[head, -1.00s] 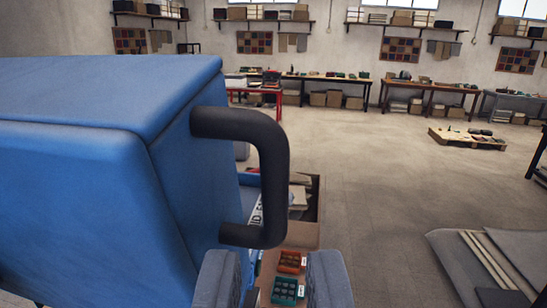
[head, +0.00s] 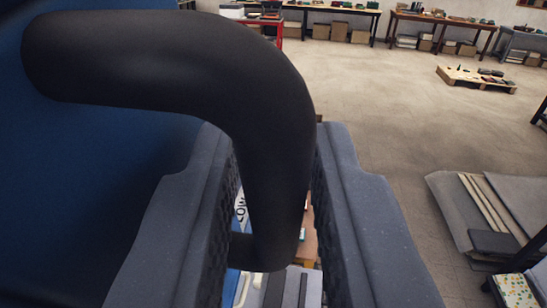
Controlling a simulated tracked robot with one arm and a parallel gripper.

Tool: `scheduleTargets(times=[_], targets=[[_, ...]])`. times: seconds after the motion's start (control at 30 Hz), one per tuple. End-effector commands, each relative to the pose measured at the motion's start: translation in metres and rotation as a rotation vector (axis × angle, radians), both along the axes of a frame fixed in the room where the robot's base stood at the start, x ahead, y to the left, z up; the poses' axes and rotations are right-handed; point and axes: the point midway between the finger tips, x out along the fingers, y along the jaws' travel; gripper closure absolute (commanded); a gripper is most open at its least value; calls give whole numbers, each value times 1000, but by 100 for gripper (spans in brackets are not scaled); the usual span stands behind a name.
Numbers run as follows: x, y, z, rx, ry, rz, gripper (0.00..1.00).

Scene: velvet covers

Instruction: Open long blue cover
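The long blue cover (head: 90,170) fills the left side of the head view, dark and close up. Its thick black bent handle (head: 270,110) comes out from the cover, curves, and runs down between the fingers of my gripper (head: 272,160). My gripper is open, with one grey finger on each side of the handle's outer bar. A gap shows between the left finger and the bar. The right finger is very close to the bar; I cannot tell whether it touches. The handle's lower end is partly hidden by the left finger.
Below the handle, boxes and flat items (head: 280,288) show partly. Grey sheets and boards (head: 475,215) lie on the floor at the right. A pallet with small items (head: 477,80) stands farther back, and workbenches (head: 330,8) line the wall. The floor between is clear.

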Motion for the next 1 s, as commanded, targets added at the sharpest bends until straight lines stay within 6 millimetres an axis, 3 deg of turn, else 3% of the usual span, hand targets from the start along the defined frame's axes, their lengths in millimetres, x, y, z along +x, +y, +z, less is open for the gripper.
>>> scheduleTargets(times=[0.07, 0.17, 0.43, 1.0], targets=[[0, 0, 0, 0, 0, 0, 80], [0, 0, 0, 0, 0, 1, 100], [3, 0, 2, 2, 16, 1, 100], [36, -6, 17, 41, 209, 2, 100]])
